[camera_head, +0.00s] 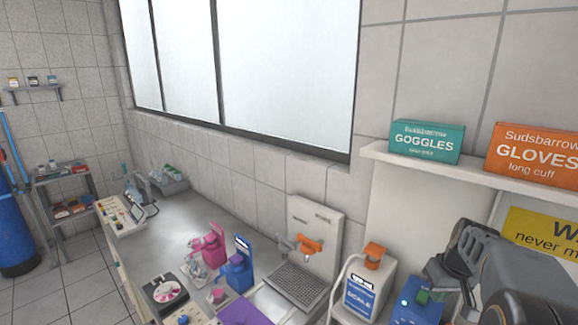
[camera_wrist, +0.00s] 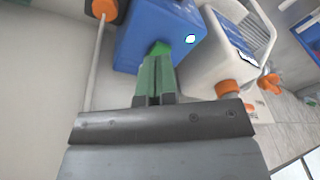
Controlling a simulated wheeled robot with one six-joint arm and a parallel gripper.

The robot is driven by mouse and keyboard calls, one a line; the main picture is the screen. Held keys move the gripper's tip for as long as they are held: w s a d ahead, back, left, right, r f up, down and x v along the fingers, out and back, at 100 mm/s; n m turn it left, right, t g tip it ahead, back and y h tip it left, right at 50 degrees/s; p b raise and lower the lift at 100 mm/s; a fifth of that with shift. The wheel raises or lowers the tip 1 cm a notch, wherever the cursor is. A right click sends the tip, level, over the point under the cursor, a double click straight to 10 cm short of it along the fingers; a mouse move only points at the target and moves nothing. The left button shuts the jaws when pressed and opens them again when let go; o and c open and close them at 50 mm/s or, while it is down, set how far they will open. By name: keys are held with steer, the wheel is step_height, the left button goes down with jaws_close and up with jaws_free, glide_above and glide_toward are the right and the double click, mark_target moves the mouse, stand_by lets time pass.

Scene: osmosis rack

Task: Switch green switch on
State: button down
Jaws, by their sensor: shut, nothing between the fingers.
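A blue box (camera_wrist: 145,30) stands ahead of my gripper in the wrist view. It carries a bright green switch (camera_wrist: 161,47) and a small round greenish-white light (camera_wrist: 190,39) beside it. My gripper (camera_wrist: 156,62) is shut and empty, its dull green fingers together and their tips at the switch. I cannot tell whether they touch it; the fingers partly hide the switch. In the head view the blue box (camera_head: 405,311) is at the lower right, with the green switch (camera_head: 423,297) on top and my dark gripper close to its right.
A white unit with an orange knob (camera_head: 375,251) stands left of the blue box. Farther left on the counter are an orange-tapped sink unit (camera_head: 310,243), a blue bottle (camera_head: 239,270) and a pink one (camera_head: 212,245). A shelf (camera_head: 440,168) with goggles and gloves boxes hangs above.

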steer(key=s+a+t+b, duration=0.1)
steer(key=s+a, duration=0.5)
steer(key=a, duration=0.3)
steer(key=s+a+f+t+b, duration=0.1)
steer(key=s+a+t+b, duration=0.1)
steer(key=s+a, duration=0.4)
steer(key=a, duration=0.4)
steer(key=shift+s+a+f+h, duration=0.15)
steer(key=shift+a+h, duration=0.05)
steer(key=shift+h, duration=0.2)
